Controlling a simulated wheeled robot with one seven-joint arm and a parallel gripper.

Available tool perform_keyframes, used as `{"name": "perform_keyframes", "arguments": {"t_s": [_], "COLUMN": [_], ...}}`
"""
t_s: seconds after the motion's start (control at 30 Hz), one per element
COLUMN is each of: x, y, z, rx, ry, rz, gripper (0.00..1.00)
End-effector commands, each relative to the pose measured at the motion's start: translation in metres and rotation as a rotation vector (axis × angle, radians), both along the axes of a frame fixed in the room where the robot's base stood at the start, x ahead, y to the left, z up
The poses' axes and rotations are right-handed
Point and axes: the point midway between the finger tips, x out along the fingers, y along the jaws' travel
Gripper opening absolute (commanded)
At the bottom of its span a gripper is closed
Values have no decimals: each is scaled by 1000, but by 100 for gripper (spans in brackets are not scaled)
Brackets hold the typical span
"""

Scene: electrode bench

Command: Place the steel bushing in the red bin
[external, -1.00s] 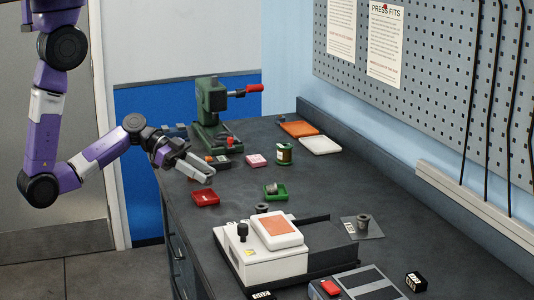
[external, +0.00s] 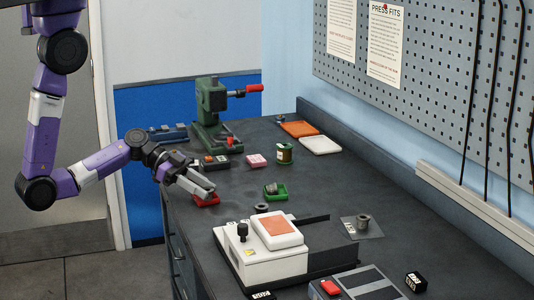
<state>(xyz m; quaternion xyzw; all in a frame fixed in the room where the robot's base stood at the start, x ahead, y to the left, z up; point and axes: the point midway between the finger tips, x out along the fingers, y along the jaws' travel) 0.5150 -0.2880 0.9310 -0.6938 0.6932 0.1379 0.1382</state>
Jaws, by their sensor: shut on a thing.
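The red bin (external: 207,202) is a small shallow tray near the left edge of the bench, partly covered by my gripper. My gripper (external: 211,192) is directly over it in this view, pointing down and right, with the fingertips close to the bin. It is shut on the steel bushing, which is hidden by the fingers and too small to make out. I cannot tell whether the fingertips are inside the bin or just above it.
A green tray (external: 276,194) holding a grey part stands right of the red bin. A dark ring-like part (external: 262,208) lies behind the white machine (external: 265,254). A flanged grey part (external: 363,221) sits on a plate. A green press (external: 213,112) stands behind.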

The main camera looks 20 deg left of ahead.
Motion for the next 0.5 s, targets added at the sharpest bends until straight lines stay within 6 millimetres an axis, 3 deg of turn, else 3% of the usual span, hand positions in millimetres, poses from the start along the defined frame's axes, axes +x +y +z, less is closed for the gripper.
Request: {"name": "perform_keyframes", "arguments": {"t_s": [0.03, 0.13, 0.5], "x": [0, 0, 0], "y": [0, 0, 0], "z": [-2, 0, 2], "rx": [0, 0, 0], "ry": [0, 0, 0], "rz": [0, 0, 0], "gripper": [35, 55, 55]}}
